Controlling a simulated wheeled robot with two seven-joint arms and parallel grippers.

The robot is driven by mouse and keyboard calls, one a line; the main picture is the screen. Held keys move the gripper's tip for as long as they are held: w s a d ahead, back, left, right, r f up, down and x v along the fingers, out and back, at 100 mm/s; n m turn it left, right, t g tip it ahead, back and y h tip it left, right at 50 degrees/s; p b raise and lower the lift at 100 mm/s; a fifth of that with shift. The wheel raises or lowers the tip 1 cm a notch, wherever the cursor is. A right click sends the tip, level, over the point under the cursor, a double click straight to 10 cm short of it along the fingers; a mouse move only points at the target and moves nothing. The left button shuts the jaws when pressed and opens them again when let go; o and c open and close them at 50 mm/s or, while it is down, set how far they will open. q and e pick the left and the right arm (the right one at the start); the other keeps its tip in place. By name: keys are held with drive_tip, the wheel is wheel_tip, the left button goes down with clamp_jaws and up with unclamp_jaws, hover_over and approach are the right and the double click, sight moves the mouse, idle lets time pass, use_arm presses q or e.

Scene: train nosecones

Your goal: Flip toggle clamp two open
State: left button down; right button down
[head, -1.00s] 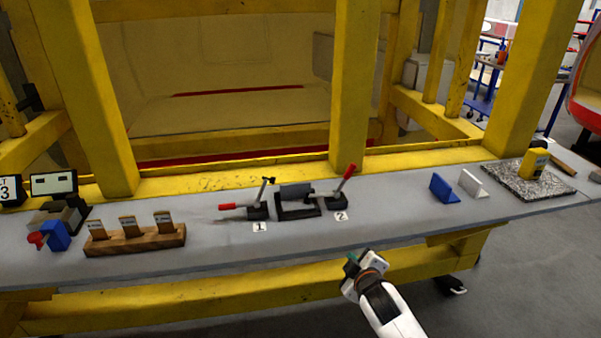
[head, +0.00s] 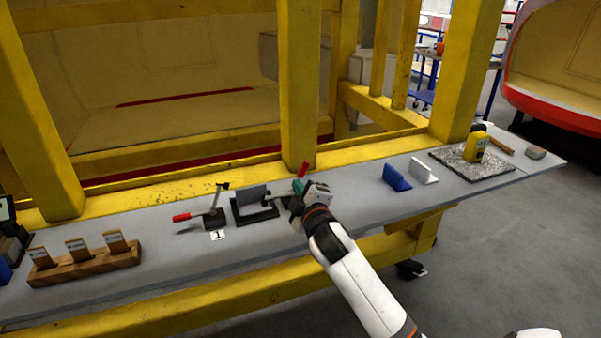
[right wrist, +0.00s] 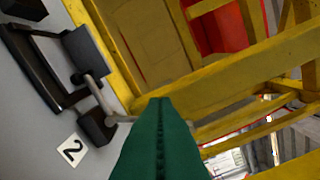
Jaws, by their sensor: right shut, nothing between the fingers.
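Toggle clamp two stands at the right end of a black fixture (head: 237,217) holding a dark grey block (head: 252,196). Its red handle (head: 303,170) points up behind my right gripper (head: 297,187), which hides most of the clamp. In the right wrist view the clamp's dark base (right wrist: 97,126) and grey metal arm (right wrist: 97,92) show beside the number 2 label (right wrist: 72,149). The arm reaches to the block. My right gripper's green fingers (right wrist: 157,115) are shut and empty, close to the clamp; contact cannot be told. My left gripper is out of view.
Toggle clamp one (head: 214,217) stands left of the fixture, its red handle low to the left. A wooden block rack (head: 85,263) is further left. Blue (head: 396,178) and white (head: 424,171) angled pieces stand to the right. A yellow post (head: 298,80) rises behind clamp two.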

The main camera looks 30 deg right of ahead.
sight(301, 173)
drive_tip(key=w+d, duration=0.2)
drive_tip(key=w+d+f+p, duration=0.1)
drive_tip(key=w+d, duration=0.1)
drive_tip(key=w, duration=0.1)
drive_tip(key=w+d+f+p, duration=0.1)
drive_tip(key=w+d, duration=0.1)
drive_tip(key=w, duration=0.1)
